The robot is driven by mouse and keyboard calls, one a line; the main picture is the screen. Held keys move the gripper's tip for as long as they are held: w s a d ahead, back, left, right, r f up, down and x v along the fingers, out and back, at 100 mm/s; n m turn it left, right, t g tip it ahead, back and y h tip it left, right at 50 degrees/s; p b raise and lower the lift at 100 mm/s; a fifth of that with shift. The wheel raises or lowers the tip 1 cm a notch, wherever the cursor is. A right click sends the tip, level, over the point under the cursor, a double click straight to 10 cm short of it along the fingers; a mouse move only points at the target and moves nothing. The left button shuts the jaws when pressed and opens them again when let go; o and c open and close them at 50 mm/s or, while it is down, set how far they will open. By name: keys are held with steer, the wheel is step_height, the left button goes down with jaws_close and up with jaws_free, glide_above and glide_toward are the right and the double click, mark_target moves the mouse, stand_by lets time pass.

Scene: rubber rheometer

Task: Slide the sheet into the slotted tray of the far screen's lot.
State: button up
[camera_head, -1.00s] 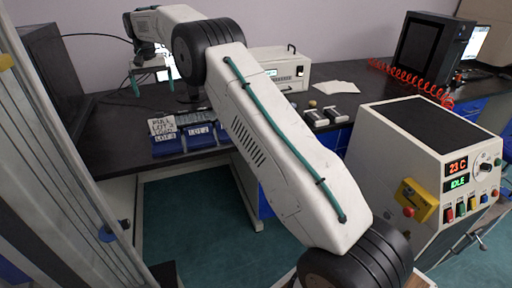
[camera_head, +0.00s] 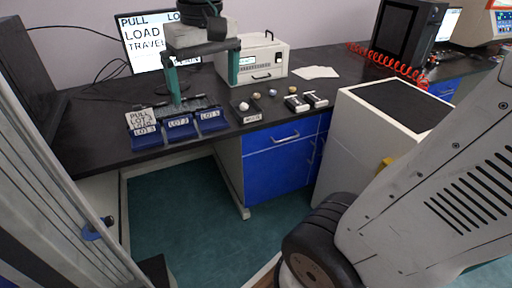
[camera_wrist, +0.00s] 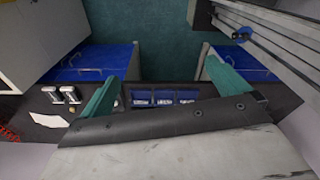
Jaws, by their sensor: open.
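My gripper (camera_head: 203,90) is open and empty above the back of the bench, over the row of blue lot trays. The trays are labelled LOT 3 (camera_head: 146,142), LOT 2 (camera_head: 180,133) and apparently LOT 5 (camera_head: 212,125). In the wrist view the trays (camera_wrist: 163,97) show between my spread green fingers (camera_wrist: 163,75).
A white instrument (camera_head: 258,62) stands behind the gripper. A black-topped cabinet (camera_head: 375,125) and red coiled cable (camera_head: 400,68) are at right.

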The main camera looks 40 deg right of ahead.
steer(key=s+f, duration=0.8)
steer(key=s, duration=0.5)
steer(key=shift+s+f+n, duration=0.25)
steer(key=shift+f+n, duration=0.05)
steer(key=shift+n, duration=0.1)
steer(key=shift+d, duration=0.15)
